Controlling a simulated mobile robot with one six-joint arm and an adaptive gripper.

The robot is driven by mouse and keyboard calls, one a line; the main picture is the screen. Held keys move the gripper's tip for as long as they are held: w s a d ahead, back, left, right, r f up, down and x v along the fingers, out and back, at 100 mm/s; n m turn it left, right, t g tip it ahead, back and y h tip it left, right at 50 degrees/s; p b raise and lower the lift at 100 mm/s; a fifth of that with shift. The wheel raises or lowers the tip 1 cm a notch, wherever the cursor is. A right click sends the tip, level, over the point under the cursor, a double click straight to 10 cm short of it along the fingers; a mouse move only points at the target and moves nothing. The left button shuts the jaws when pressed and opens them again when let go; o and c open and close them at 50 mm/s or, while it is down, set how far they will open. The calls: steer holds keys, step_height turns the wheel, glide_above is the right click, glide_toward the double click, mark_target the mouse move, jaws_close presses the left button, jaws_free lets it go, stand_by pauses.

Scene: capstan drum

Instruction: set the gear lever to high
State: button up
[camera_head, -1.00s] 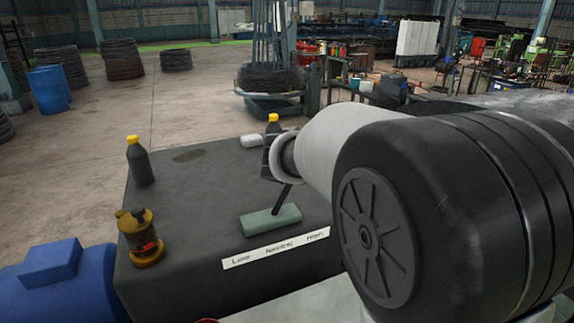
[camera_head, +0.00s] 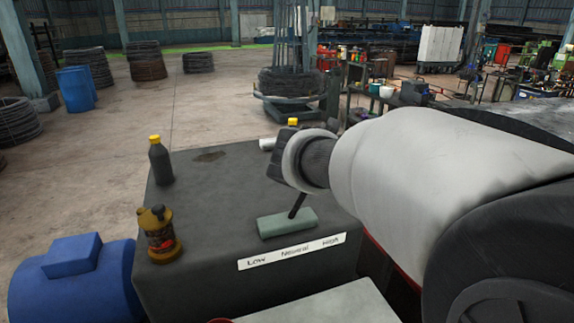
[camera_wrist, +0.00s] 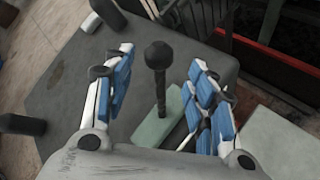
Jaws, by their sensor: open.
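The gear lever (camera_wrist: 160,90) is a dark shaft with a round black knob (camera_wrist: 158,54), rising from a pale green base (camera_head: 287,224). In the head view its visible shaft (camera_head: 298,206) tilts to the right; the knob is hidden behind my gripper (camera_head: 290,163).
The lever stands on a dark housing (camera_head: 215,215). A black bottle with a yellow cap (camera_head: 160,163) and a brass oiler (camera_head: 159,236) stand at its left. Another yellow-capped bottle (camera_head: 292,122) and a white cylinder (camera_head: 267,144) are behind my gripper. A blue motor (camera_head: 72,280) is at lower left.

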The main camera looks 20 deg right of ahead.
steer(key=v, duration=0.5)
steer(key=s+a+f+m+g+y+b, duration=0.2)
steer(key=s+a+f+m, duration=0.3)
steer(key=s+f+m, duration=0.5)
steer(key=s+a+f+m+g+y+b, duration=0.3)
steer(key=s+f+m, duration=0.7)
steer(key=s, duration=0.7)
steer(key=shift+s+a+m+y+b, duration=0.2)
steer(key=shift+a+m+y+b, duration=0.45)
steer(key=shift+a+b, duration=0.55)
